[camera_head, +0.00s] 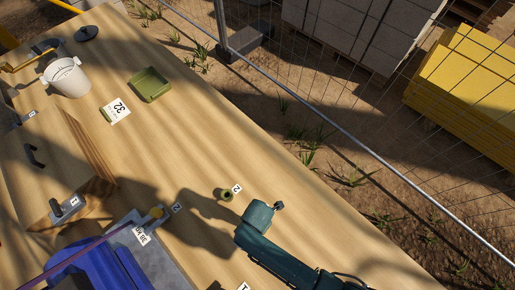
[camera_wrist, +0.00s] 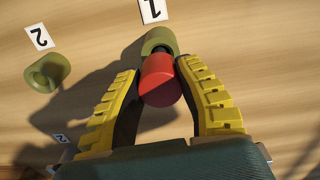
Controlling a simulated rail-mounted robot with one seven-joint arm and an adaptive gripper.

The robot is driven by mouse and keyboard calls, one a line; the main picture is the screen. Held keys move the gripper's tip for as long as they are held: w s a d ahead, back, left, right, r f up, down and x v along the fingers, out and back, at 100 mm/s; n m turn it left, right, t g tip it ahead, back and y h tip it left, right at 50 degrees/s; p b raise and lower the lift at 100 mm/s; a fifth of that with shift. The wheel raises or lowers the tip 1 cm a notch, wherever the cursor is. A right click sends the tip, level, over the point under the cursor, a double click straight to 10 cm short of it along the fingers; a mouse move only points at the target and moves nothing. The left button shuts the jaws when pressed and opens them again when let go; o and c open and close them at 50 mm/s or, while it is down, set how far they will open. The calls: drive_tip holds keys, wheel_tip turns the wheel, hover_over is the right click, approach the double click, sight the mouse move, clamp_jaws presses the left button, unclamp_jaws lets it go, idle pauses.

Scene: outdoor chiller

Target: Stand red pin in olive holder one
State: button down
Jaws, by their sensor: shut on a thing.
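In the wrist view, my gripper (camera_wrist: 158,70) has its two yellow fingers shut on the red pin (camera_wrist: 160,84). Olive holder one (camera_wrist: 158,36), a short ring beside the card marked 1 (camera_wrist: 153,9), is just beyond the pin. The pin's dark end overlaps the holder's near side in the picture; I cannot tell whether it is inside. A second olive holder (camera_wrist: 47,72), beside a card marked 2, is empty at left; it also shows in the head view (camera_head: 227,195). In the head view the pin, holder one and my fingertips are hidden.
The tabletop right of the tray is clear. A wire fence stands beyond.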

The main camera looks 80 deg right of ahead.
drive_tip(key=shift+f, duration=0.15)
drive_tip(key=c, duration=0.8)
unclamp_jaws()
wheel_tip(320, 180, up, 12)
drive_tip(key=p, duration=0.4)
drive_tip(key=shift+r+p, duration=0.2)
drive_tip(key=shift+p, duration=0.2)
